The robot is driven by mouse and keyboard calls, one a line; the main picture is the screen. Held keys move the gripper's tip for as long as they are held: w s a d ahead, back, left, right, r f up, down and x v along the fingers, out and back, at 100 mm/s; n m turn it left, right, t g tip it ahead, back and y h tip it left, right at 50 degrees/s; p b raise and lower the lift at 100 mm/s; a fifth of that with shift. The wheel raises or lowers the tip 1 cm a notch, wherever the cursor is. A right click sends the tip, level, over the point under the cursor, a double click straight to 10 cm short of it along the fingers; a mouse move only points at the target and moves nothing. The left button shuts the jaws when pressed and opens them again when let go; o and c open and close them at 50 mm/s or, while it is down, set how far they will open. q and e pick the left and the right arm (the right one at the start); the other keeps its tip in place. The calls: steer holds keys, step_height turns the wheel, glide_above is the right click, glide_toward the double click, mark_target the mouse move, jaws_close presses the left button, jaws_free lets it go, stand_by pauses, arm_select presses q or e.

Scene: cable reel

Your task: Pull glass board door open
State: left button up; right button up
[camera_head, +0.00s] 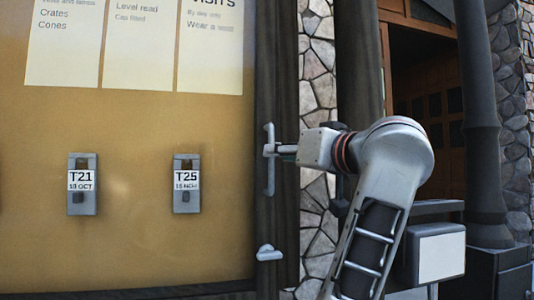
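The glass board door (130,125) fills the left of the head view, with a yellow-brown board and pale notices behind it. It appears closed against its dark frame. A grey vertical door handle (269,180) is on the dark right edge of the door. My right gripper (273,150) reaches in from the right, its fingertips at the upper middle of the handle. The fingers are small and overlap the handle, so whether they are closed around it is unclear. A small grey latch-like piece (268,253) is below the handle. My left gripper is out of view.
Two grey tag holders, marked T21 (82,200) and T25 (187,198), are on the board. A stone wall (317,75) and a dark post (360,60) stand right of the door. A dark column (480,120) stands farther right, near a wooden doorway (400,70).

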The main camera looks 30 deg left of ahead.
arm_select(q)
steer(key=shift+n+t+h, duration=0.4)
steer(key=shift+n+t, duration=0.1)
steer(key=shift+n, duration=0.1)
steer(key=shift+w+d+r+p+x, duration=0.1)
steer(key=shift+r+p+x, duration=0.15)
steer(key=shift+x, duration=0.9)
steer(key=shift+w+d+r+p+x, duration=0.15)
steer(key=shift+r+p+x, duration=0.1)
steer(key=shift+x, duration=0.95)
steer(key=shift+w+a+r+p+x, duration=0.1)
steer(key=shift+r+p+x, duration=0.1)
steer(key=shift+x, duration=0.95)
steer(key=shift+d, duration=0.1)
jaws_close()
